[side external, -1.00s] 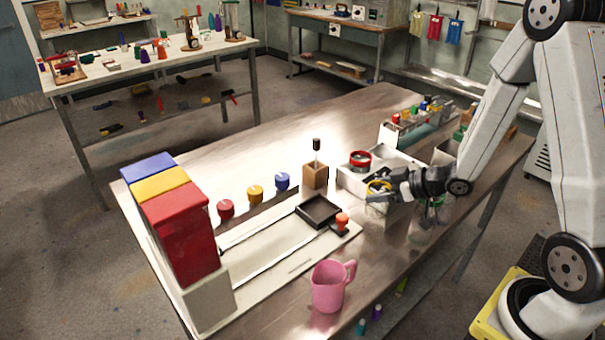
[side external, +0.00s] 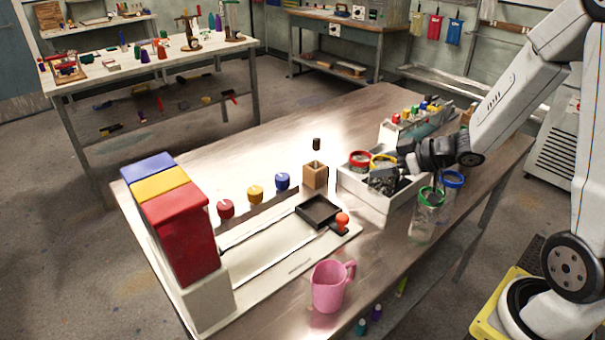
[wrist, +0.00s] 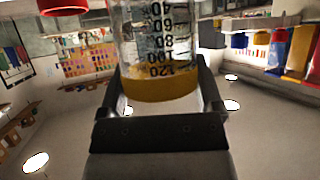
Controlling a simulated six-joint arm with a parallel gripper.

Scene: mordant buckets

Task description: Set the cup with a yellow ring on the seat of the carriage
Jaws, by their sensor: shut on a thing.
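The cup with a yellow ring shows in the side view (side external: 383,160) over the white tray, and close up in the wrist view (wrist: 158,88) as a clear cup with dark graduation numbers. My gripper (side external: 394,178) is shut on it; in the wrist view its two dark fingers (wrist: 163,80) stand on either side of the cup. Whether the cup's base touches the tray is hidden. The carriage, with a square black seat (side external: 318,210) and an orange knob (side external: 342,220), sits on the pale track board left of the tray. The seat looks empty.
A red-ringed cup (side external: 359,158) stands in the white tray (side external: 372,198), close to the held cup. Green-ringed (side external: 428,215) and blue-ringed (side external: 452,181) cups stand on the table's right. A wooden block (side external: 315,174), a pink jug (side external: 329,288) and coloured buckets (side external: 182,235) flank the track.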

